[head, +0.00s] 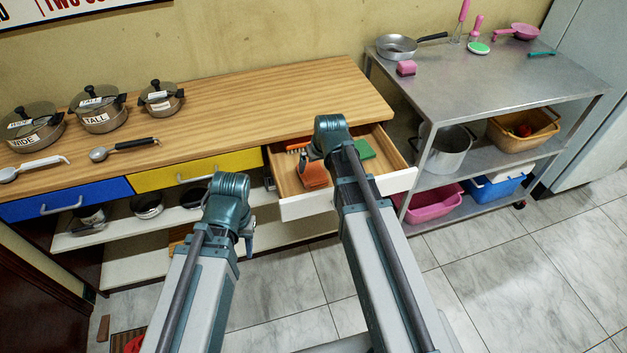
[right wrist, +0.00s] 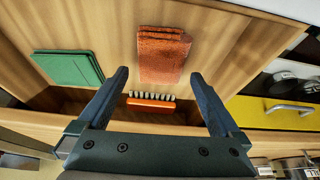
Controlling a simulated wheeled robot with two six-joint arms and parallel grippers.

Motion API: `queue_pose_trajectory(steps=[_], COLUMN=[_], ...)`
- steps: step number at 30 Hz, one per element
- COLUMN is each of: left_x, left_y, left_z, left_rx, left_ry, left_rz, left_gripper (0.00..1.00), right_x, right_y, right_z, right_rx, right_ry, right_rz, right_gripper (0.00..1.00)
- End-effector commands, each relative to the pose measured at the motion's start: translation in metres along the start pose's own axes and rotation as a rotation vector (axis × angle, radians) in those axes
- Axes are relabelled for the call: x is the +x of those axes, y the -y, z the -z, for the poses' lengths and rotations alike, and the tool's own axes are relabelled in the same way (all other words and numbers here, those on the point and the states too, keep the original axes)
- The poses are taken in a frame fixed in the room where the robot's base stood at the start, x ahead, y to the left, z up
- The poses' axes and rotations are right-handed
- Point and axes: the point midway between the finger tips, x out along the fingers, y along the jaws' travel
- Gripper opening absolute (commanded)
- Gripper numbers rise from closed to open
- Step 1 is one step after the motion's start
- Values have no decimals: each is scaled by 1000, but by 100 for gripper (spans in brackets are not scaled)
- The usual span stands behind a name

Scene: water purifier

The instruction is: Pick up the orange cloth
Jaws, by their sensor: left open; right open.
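The orange cloth (head: 316,176) lies folded in the open white-fronted drawer. It also shows in the right wrist view (right wrist: 162,55), flat on the wooden drawer bottom. My right gripper (right wrist: 158,88) is open and empty above the drawer. In the right wrist view its two fingers are spread, with the cloth ahead of and between their tips, apart from them. In the head view my right wrist partly covers the drawer. My left gripper (head: 248,243) is open, in front of the counter's lower shelves and left of the drawer; it holds nothing visible.
A green cloth (right wrist: 68,67) and an orange brush (right wrist: 152,103) share the drawer. The drawer walls (head: 342,193) surround them. Several pots and ladles stand on the wooden counter (head: 245,107). A metal rack (head: 485,90) stands right of the drawer.

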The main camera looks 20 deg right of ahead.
Motion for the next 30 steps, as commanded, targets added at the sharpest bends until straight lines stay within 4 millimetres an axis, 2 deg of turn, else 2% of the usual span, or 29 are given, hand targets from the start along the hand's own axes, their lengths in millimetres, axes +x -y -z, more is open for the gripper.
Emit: queue_pose_trajectory(steps=[8,18,21,29,30], left_x=[6,45,51,49,49], left_y=[-1,-4,-5,-5,-5], left_z=[0,3,3,3,3], left_rx=[0,0,0,0,0], left_ry=[0,0,0,0,0], left_rz=[0,0,0,0,0], left_gripper=[44,44,44,44,44], right_x=[6,47,54,52,52], right_y=[0,-3,-3,-2,-2], right_z=[-1,-4,-3,-2,-2], right_rx=[0,0,0,0,0], right_ry=[0,0,0,0,0], right_rz=[0,0,0,0,0], right_gripper=[100,100,100,100,93])
